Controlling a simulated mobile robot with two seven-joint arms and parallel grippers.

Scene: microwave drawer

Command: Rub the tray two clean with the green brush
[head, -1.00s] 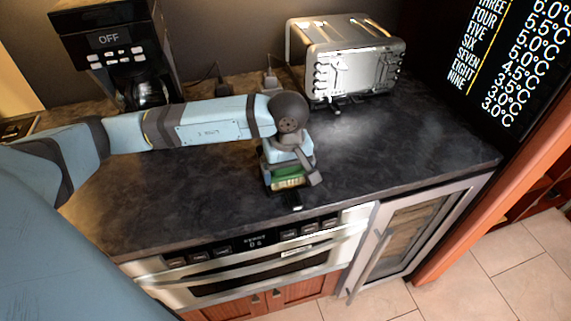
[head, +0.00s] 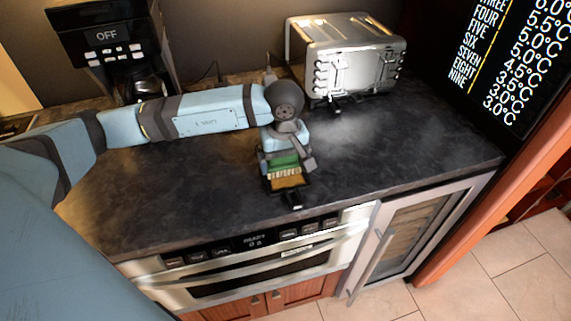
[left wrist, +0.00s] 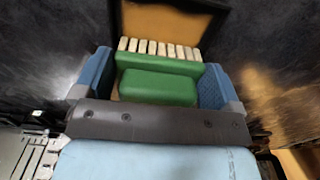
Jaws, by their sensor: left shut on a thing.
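My left gripper (head: 286,161) is shut on the green brush (head: 283,161) above the dark counter. In the left wrist view, the green brush (left wrist: 158,87) sits between the blue fingers of my left gripper (left wrist: 155,85), with its row of pale bristles pointing away. A small tray (head: 290,182) with a brown-orange surface and black rim lies near the counter's front edge. It also shows at the top of the left wrist view (left wrist: 165,22). The bristles are over the tray's near part in that view; I cannot tell whether they touch it. My right gripper is out of view.
A silver toaster oven (head: 355,65) stands at the back right of the counter (head: 400,140). A black coffee maker (head: 120,50) stands at the back left. A drawer microwave (head: 260,265) is shut below the front edge. The counter to the right is clear.

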